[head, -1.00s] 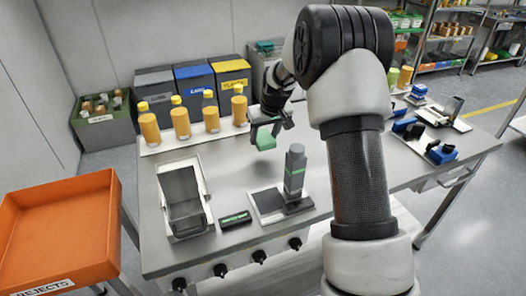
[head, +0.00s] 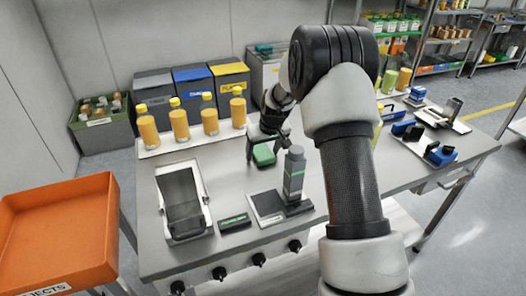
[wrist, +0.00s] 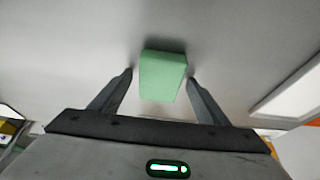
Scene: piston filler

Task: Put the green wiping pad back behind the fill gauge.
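The green wiping pad (head: 264,155) is on or just above the grey table, behind and left of the upright grey fill gauge (head: 294,176) with its green band. In the wrist view the pad (wrist: 162,76) lies between and just beyond my fingertips, with a gap at the left finger and little or none at the right. My gripper (head: 267,148) is open above the pad, its fingers spread to either side. It also shows in the wrist view (wrist: 160,78). The gauge does not show clearly in the wrist view.
Several yellow bottles (head: 180,124) line the table's back left. An orange rejects tray (head: 55,235) is at the left.

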